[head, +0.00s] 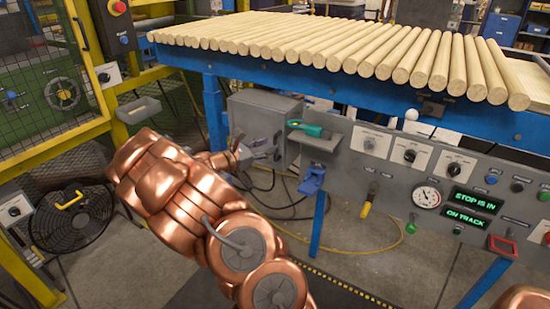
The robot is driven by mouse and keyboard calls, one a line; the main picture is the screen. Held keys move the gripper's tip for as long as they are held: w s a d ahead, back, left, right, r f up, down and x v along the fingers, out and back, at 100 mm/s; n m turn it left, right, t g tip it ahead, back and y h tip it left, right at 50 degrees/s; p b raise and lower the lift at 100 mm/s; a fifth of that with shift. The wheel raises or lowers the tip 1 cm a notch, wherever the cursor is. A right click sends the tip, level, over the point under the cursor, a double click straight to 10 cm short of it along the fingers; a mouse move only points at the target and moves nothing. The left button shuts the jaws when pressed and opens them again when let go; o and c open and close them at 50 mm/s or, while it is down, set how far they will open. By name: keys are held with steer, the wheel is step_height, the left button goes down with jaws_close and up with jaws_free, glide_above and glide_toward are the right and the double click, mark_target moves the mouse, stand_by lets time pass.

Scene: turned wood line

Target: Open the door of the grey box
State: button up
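The grey box (262,112) hangs under the blue frame of the roller table, left of the control panel. Its face toward me looks closed, but my gripper covers the lower part, so I cannot tell for sure whether the door is ajar. My gripper (262,151) is at the lower front of the box, at the end of my copper-coloured arm. Its grey fingers are small and blend with the box. I cannot tell whether they touch the door or a handle, or whether they are open or shut.
A grey control panel (345,163) with knobs, a gauge and green displays stands right of the box. A green-handled tool (306,129) lies on a small shelf (318,142) beside it. Wooden rods (330,45) lie above. A black fan (72,222) and yellow fence posts (93,75) are at left.

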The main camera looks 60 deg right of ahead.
mark_target(275, 158)
steer(key=w+d+f+n+t+h+b, duration=0.1)
steer(key=w+d+f+n+t+b, duration=0.1)
steer(key=w+f+n, duration=0.35)
steer(key=shift+m, duration=0.95)
steer(key=shift+s+d+f+b, duration=0.1)
steer(key=shift+s+d+f, duration=0.25)
steer(key=shift+d, duration=1)
steer(key=shift+s+d+f+b, duration=0.1)
steer(key=shift+s+d+f, duration=0.2)
steer(key=shift+d, duration=1.05)
steer(key=shift+s+d+f+b, duration=0.15)
steer(key=shift+s+d, duration=0.25)
steer(key=shift+d, duration=0.95)
jaws_close()
